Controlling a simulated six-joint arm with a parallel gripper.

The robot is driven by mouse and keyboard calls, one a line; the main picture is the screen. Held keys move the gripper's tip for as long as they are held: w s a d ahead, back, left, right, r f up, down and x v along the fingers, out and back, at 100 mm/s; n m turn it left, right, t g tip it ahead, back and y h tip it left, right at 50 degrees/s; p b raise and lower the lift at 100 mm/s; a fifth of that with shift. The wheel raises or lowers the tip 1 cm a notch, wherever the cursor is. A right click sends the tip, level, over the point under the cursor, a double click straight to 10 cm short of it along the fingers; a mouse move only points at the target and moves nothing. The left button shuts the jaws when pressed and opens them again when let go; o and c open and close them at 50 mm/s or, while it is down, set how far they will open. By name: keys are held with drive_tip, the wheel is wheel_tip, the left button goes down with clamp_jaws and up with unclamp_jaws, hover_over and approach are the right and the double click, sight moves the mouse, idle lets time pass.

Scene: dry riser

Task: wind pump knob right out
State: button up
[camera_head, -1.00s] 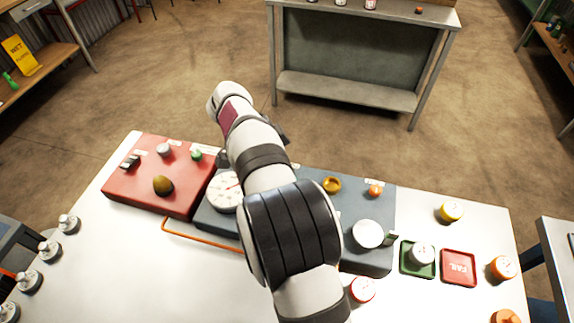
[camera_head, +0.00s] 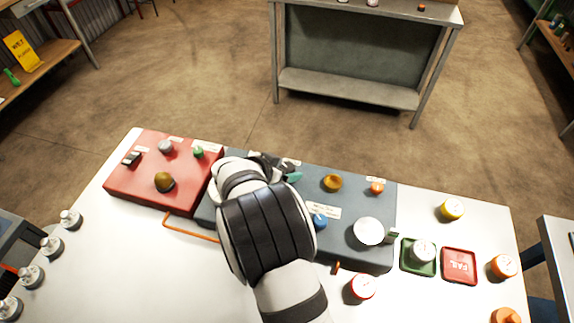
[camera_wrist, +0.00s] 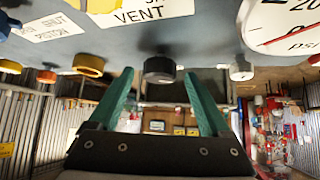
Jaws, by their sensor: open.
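My gripper (camera_wrist: 157,80) is open and empty, its two green fingers spread in the wrist view. A dark round knob (camera_wrist: 160,70) shows between the fingertips; whether it lies within their reach I cannot tell. In the head view my gripper (camera_head: 283,169) is at the back of the grey-blue panel (camera_head: 352,207), mostly hidden by my arm. The panel carries a yellow knob (camera_head: 332,183), an orange knob (camera_head: 376,188) and a blue knob (camera_head: 320,221). Labels near the knobs read "VENT" and "PISTON" in the wrist view. I cannot tell which knob is the pump knob.
A pale knob (camera_wrist: 240,69) and the white gauge (camera_wrist: 287,28) are right of the fingers. A red box (camera_head: 135,187) with knobs stands left of the panel. A white disc (camera_head: 368,231), green tray (camera_head: 405,268) and red FAIL tray (camera_head: 459,266) are at right.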

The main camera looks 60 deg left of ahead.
drive_tip(key=shift+w+a+f, duration=0.1)
drive_tip(key=shift+w+f, duration=0.1)
drive_tip(key=shift+f, duration=0.05)
drive_tip(key=shift+c, duration=0.2)
clamp_jaws()
drive_tip(key=n+y, duration=0.1)
drive_tip(key=n+g+y, duration=0.1)
drive_tip(key=n, duration=0.1)
drive_tip(key=shift+w+d, duration=0.1)
drive_tip(key=shift+d, duration=0.1)
drive_tip(key=shift+w+d+n+g+y, duration=0.15)
drive_tip(key=shift+n+g+y, duration=0.7)
drive_tip(key=shift+n, duration=0.65)
drive_tip(key=shift+g, duration=0.25)
